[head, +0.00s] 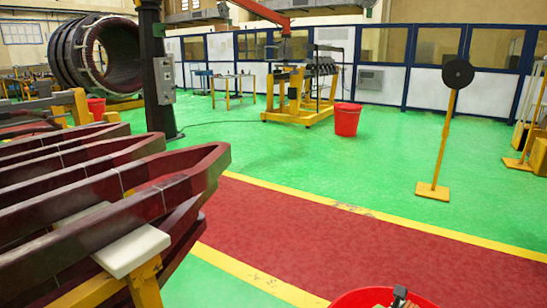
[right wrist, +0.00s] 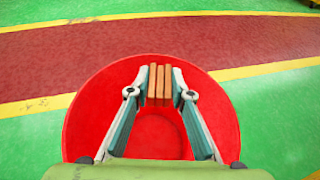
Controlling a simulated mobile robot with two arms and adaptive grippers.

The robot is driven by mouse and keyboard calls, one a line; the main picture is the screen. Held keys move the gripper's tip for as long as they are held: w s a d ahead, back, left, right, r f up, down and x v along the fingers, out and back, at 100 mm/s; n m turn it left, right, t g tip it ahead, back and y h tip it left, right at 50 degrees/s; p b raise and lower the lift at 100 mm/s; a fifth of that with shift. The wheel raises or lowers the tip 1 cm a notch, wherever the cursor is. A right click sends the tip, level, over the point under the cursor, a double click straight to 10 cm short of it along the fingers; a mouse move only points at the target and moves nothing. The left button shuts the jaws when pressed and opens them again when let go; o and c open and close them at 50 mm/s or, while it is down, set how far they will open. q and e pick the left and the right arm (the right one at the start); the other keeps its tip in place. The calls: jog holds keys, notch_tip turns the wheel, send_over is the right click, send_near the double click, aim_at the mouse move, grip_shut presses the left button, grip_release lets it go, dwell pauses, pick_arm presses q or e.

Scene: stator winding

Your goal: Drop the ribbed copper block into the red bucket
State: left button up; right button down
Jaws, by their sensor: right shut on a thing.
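The ribbed copper block (right wrist: 160,82) is orange-brown with upright ridges. My right gripper (right wrist: 160,94) is shut on it, one finger on each side. In the right wrist view the block and fingers are in front of the open mouth of the red bucket (right wrist: 90,112), with the block toward its far side. The bucket's inside looks empty where it shows. In the head view the bucket's rim (head: 350,299) shows at the bottom edge, with a small part of my right gripper (head: 400,296) over it. My left gripper is not in view.
Dark red stator coils (head: 100,190) on a yellow stand fill the left. Another red bucket (head: 346,121) stands farther back near a yellow workbench. A yellow post with a black disc (head: 441,135) stands at right. A red walkway (head: 330,225) crosses the green floor and is clear.

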pick_arm(q)
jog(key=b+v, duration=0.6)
jog(key=b, duration=0.2)
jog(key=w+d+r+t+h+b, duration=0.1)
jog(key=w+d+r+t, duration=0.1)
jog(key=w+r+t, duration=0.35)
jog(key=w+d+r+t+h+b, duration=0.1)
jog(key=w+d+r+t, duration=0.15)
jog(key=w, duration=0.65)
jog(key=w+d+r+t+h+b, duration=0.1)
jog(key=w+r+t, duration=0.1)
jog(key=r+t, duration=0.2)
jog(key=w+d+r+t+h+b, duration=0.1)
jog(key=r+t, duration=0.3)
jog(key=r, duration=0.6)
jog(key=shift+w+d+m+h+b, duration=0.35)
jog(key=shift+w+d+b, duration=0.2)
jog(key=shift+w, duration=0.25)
pick_arm(e)
jog(key=w+d+f, duration=0.1)
jog(key=d+f, duration=0.2)
jog(key=f, duration=1.4)
jog(key=shift+d+f, duration=0.2)
jog(key=shift+f, duration=0.05)
